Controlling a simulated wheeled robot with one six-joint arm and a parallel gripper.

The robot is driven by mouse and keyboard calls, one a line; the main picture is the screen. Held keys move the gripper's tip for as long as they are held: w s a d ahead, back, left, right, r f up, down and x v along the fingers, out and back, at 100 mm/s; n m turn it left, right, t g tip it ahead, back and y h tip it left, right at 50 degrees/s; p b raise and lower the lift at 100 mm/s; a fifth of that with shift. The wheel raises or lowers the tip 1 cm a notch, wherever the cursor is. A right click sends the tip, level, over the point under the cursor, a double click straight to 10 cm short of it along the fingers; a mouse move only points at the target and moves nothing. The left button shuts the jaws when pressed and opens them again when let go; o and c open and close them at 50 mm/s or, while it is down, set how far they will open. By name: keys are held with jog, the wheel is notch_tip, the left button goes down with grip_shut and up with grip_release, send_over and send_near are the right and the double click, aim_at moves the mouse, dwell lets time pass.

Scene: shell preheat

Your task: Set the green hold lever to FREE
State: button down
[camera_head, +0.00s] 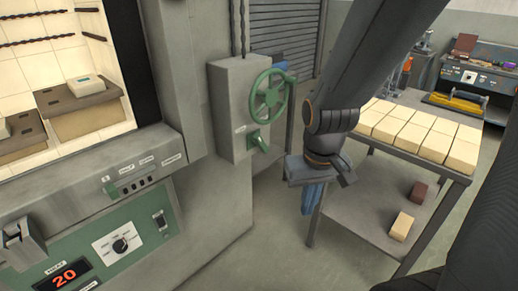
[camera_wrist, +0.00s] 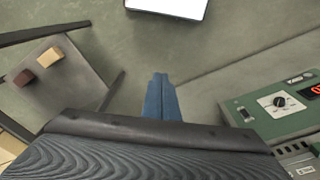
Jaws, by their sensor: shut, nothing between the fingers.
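The green hold lever (camera_head: 260,142) sits low on the front of a grey box (camera_head: 224,120), below a green handwheel (camera_head: 270,94). A small label is beside the lever, too small to read, so I cannot tell its setting. My gripper (camera_head: 306,210) has blue fingers that point down. It is right of the lever and lower in the picture, apart from it and empty. In the wrist view my gripper (camera_wrist: 158,80) is shut over bare floor. The lever does not show in the wrist view.
A green control panel (camera_head: 110,240) with a knob and red display is at lower left. A table (camera_head: 450,172) with several pale blocks on top stands at right, two blocks on its lower shelf (camera_head: 350,225). The floor (camera_head: 270,255) between panel and table is clear.

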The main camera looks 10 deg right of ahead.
jog(key=w+a+f+n+t+y+b, duration=0.1)
jog(key=w+f+n+t+y+b, duration=0.1)
jog(key=w+f+n+t+b, duration=0.3)
jog(key=w+a+f+n+t+y+b, duration=0.1)
jog(key=w+f+n+t+y+b, duration=0.2)
jog(key=w+n, duration=1.1)
jog(key=w+a+f+n+t+y+b, duration=0.1)
jog(key=w+f+n+t+y+b, duration=0.1)
jog(key=w+f+n+t+b, duration=0.5)
jog(key=w+n+t+b, duration=0.1)
jog(key=w+n+b, duration=0.1)
jog(key=w+b, duration=0.2)
jog(key=shift+w+a+f+t+y, duration=0.35)
jog(key=shift+w+t+y, duration=0.05)
jog(key=shift+w, duration=0.6)
